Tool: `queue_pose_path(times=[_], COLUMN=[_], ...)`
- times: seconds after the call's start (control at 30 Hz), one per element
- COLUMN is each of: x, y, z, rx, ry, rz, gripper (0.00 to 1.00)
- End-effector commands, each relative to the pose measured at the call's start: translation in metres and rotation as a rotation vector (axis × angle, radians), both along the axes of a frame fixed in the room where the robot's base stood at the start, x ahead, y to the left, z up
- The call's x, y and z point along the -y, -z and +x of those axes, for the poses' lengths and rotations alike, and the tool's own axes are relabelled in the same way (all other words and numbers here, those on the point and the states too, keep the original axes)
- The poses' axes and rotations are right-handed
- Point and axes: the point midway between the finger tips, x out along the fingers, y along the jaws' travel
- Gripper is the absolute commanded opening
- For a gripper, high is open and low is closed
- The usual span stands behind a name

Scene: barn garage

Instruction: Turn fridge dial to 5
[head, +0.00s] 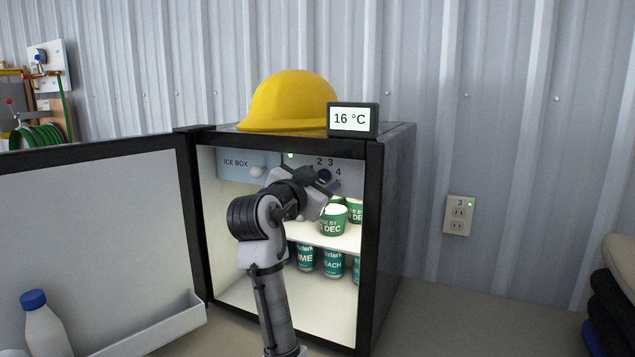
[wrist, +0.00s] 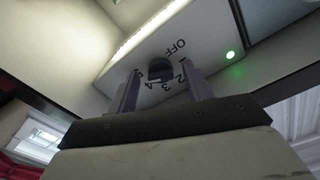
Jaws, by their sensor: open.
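The fridge dial (head: 325,175) is a small dark knob on the panel at the top inside the open fridge. In the wrist view the dial (wrist: 160,71) shows as a dark rounded shape, with OFF and the numbers 2, 3 and 4 around it. Its pointer is not clear. My gripper (head: 318,181) is at the panel, partly in front of the dial. In the wrist view my gripper (wrist: 160,75) is open, with one finger on each side of the dial; I cannot tell whether they touch it. The mark 5 is not clearly readable.
The fridge door (head: 95,225) stands open at left, with a bottle (head: 44,325) by its shelf. The ice box (head: 235,163) is left of the panel. Several tubs (head: 333,221) stand on the shelves below. A yellow helmet (head: 290,100) and a 16 °C display (head: 352,119) sit on top.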

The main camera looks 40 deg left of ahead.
Motion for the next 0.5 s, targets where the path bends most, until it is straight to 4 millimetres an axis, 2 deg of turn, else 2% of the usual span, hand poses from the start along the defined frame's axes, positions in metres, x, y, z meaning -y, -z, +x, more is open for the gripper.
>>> queue_pose_path(times=[0.17, 0.5], x=[0.005, 0.023], y=[0.002, 0.001], z=[-0.025, -0.099], rx=[0.002, 0.001], ry=[-0.004, -0.003], rz=[0.000, 0.001], gripper=[0.50, 0.50])
